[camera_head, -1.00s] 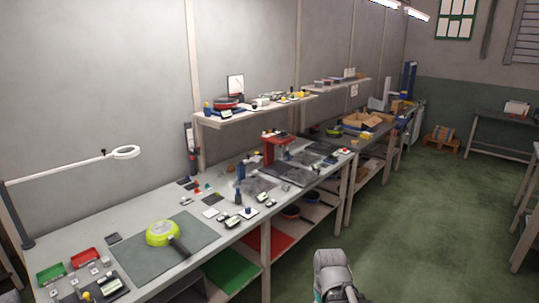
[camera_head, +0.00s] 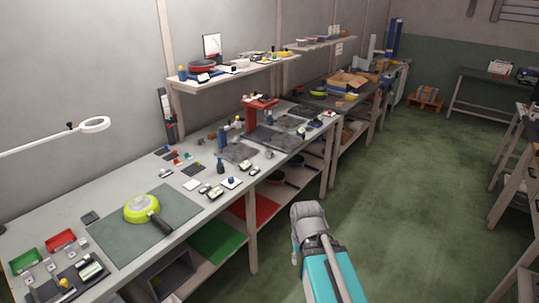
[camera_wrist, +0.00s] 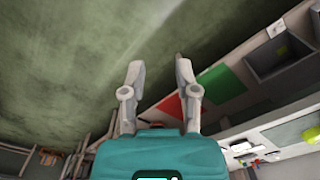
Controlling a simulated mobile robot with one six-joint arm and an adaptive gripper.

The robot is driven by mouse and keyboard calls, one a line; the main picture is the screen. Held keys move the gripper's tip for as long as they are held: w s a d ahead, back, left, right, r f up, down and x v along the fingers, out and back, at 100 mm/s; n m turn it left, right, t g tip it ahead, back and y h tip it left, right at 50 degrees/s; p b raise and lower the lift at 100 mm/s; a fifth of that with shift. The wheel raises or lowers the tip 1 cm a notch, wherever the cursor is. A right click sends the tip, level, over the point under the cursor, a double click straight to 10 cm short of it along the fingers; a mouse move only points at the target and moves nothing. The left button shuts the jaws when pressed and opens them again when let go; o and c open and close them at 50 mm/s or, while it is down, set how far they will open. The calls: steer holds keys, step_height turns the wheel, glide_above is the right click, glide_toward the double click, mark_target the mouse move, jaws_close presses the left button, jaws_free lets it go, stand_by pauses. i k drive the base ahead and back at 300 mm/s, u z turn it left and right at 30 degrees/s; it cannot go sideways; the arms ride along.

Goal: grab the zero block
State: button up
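I cannot pick out the zero block for sure; the parts on the long workbench (camera_head: 185,207) are too small to tell apart in the head view. Small blocks and devices stand along it, among them a white plate with a blue knob (camera_head: 231,182) and dark devices with pale displays (camera_head: 211,191). My gripper (camera_wrist: 158,68) is open and empty in the wrist view, its two fingers apart over the green floor, away from the bench top. In the head view my arm is at the lower middle, in front of the bench, and the fingers cannot be made out.
A lime-green pan (camera_head: 141,208) lies on a grey-green mat (camera_head: 112,237). Red (camera_head: 61,240) and green (camera_head: 26,261) trays stand at the near left. A shelf (camera_head: 235,75) overhangs the bench, and a red press (camera_head: 260,102) stands farther back. Open floor (camera_head: 400,210) lies to the right.

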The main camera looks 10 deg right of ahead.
mark_target(268, 153)
steer(key=z, duration=0.25)
steer(key=i, duration=0.5)
steer(key=z, duration=0.45)
steer(key=i, duration=1.2)
steer(key=u, duration=0.5)
